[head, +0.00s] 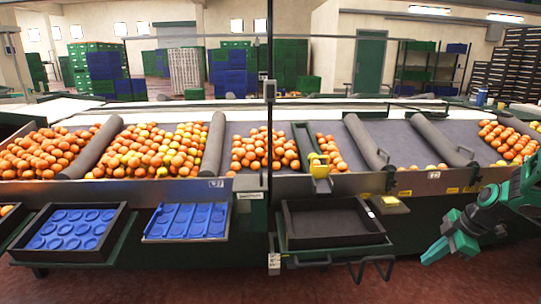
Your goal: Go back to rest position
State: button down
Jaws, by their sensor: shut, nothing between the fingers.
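My gripper (436,252) is at the lower right of the head view, on the green and dark arm that comes in from the right edge. Its fingers point down and to the left, in front of the sorting bench. It is shut and holds nothing. It is apart from the bench, the trays and the oranges.
Oranges (150,150) lie in several sloped bays split by grey padded dividers (430,138). An empty dark tray (330,222) sits on a front shelf. Two blue trays, one dimpled (75,229) and one slotted (187,220), stand left. Stacked crates (103,68) fill the back.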

jog(key=s+a+r+m+g+h, duration=0.1)
jog(key=s+r+m, duration=0.3)
jog(key=s, duration=0.5)
jog(key=s+a+r+m+g+h, duration=0.1)
jog(key=s+a+r+m, duration=0.3)
jog(key=s+m, duration=0.5)
jog(key=s+a+r+m+g+h, duration=0.1)
jog(key=s+a+r+m, duration=0.1)
jog(key=s+r+m, duration=0.2)
jog(key=s+m, duration=0.3)
jog(key=s, duration=0.4)
jog(key=shift+s+a, duration=0.2)
jog(key=shift+a, duration=0.15)
jog(key=shift+g, duration=0.3)
jog(key=shift+w+f, duration=0.3)
jog(key=shift+w, duration=0.35)
